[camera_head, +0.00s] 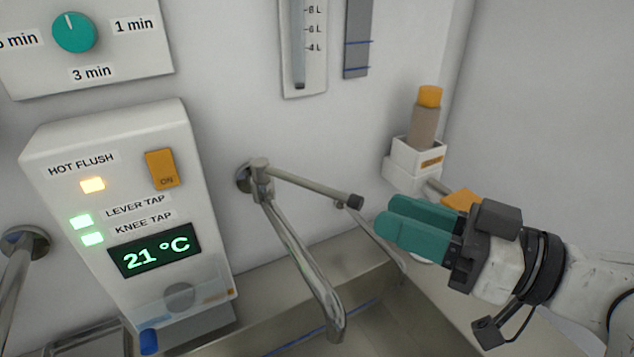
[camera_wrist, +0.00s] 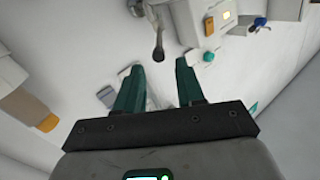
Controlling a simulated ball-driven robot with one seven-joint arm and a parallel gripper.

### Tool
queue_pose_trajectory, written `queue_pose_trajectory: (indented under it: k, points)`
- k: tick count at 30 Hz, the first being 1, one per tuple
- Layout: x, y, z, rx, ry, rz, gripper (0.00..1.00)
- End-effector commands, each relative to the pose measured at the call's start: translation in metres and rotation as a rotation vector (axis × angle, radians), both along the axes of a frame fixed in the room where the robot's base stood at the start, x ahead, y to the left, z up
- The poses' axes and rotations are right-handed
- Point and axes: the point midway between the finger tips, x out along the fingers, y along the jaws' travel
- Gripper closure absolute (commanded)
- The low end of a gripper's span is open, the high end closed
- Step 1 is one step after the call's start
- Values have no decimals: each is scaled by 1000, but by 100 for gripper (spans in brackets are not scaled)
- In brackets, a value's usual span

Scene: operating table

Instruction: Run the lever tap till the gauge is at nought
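The lever tap (camera_head: 297,255) is a chrome wall tap with a curved spout over the basin. Its long lever (camera_head: 308,186) reaches right and ends in a dark tip. No water stream shows at the spout. The gauge (camera_head: 303,50) is an upright scale on the wall, marked in litres; its top is cut off and I cannot read its level. My gripper (camera_head: 383,219) is just right of the lever tip, apart from it. In the wrist view its two teal fingers (camera_wrist: 160,82) stand apart with nothing between them, and the dark lever tip (camera_wrist: 158,53) shows beyond them.
A white panel (camera_head: 60,150) shows 21 °C, with lit lamps for hot flush, lever tap and knee tap. A timer knob (camera_head: 74,32) is above it. A wall dispenser (camera_head: 416,158) with an orange-capped bottle stands behind my gripper. The steel basin (camera_head: 385,320) lies below.

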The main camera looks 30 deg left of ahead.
Motion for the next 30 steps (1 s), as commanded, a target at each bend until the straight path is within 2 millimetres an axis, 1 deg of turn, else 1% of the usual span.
queue_pose_trajectory:
  k: [1,9,15,21,28,29,30]
  points:
    - [-1,9,1,0,1,4,62]
    - [-1,58,1,-1,1,3,62]
    - [0,84,1,-2,2,1,62]
    - [0,94,0,0,1,-1,62]
    - [0,94,0,0,0,-1,62]
    - [0,94,0,0,0,-1,63]
    - [0,94,0,-1,0,-1,67]
